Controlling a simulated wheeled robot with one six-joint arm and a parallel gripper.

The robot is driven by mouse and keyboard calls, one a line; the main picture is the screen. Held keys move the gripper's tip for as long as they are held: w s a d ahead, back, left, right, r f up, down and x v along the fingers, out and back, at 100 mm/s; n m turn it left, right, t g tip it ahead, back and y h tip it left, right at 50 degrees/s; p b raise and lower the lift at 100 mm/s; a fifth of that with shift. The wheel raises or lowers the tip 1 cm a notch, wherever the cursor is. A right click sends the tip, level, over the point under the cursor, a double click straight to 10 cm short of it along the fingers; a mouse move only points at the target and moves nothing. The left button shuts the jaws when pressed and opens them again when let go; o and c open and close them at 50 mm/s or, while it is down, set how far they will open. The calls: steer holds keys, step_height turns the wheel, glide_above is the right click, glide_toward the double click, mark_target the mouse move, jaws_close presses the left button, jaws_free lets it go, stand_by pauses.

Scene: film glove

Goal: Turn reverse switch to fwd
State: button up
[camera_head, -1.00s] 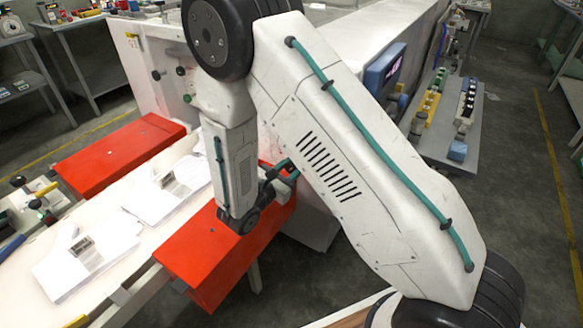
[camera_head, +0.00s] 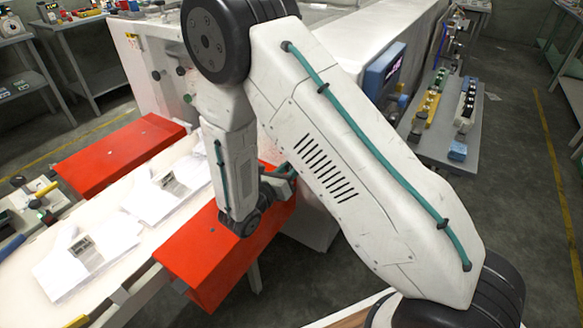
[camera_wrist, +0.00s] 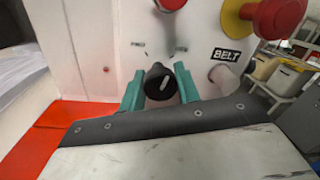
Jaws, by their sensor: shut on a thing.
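In the wrist view, a black rotary switch knob (camera_wrist: 159,84) with a white pointer line sits on the white machine panel (camera_wrist: 95,50). The pointer leans to the upper right. My gripper (camera_wrist: 160,87) has its two teal fingers shut on the knob, one on each side. Small labels beside the knob are too blurred to read. In the head view, my gripper (camera_head: 282,172) is partly hidden behind my arm, close to the machine's side, and the knob is hidden.
A red emergency button (camera_wrist: 280,15) on a yellow base and a BELT label (camera_wrist: 228,57) are right of the knob. Another red button (camera_wrist: 170,4) is above. Red guards (camera_head: 215,255) and a conveyor with white packs (camera_head: 80,255) lie at the left.

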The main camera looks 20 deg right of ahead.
steer(key=n, duration=0.6)
steer(key=shift+s+n+t, duration=0.1)
steer(key=shift+n+t, duration=0.3)
steer(key=n, duration=0.5)
steer(key=shift+n+t, duration=0.3)
steer(key=shift+n, duration=0.1)
steer(key=shift+r, duration=0.1)
steer(key=o, duration=1)
steer(key=shift+c, duration=0.2)
steer(key=v, duration=0.7)
steer(key=shift+s+a, duration=0.2)
steer(key=shift+a, duration=0.15)
